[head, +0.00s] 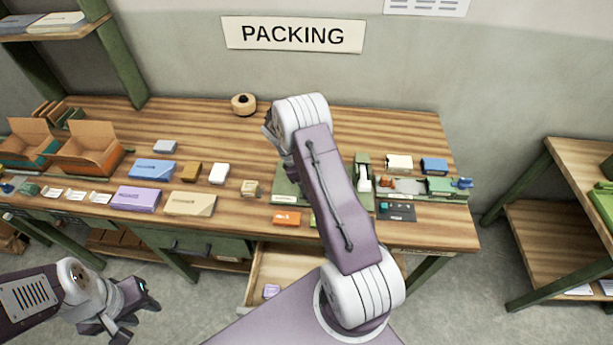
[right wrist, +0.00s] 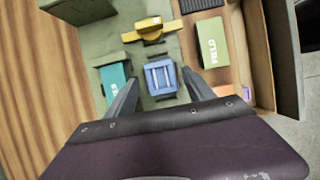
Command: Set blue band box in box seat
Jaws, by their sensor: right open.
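In the right wrist view a blue, light-striped block (right wrist: 162,80) lies on a green base (right wrist: 150,101); I take it for the blue band box, and cannot tell whether the base is the box seat. My right gripper (right wrist: 159,77) is open, its fingers on either side of the block; I cannot tell whether they touch it. In the head view my purple arm hides this gripper and part of a green fixture (head: 285,188). A blue flat box (head: 152,169) lies left on the bench. My left gripper (head: 138,309) is open and empty over the floor.
A yellow part (right wrist: 150,42), a teal box (right wrist: 116,86) and a green FIELD box (right wrist: 212,42) surround the blue block. The bench (head: 200,125) has an open drawer (head: 258,276) with a lilac item (head: 271,290). Open cartons (head: 90,155) stand left.

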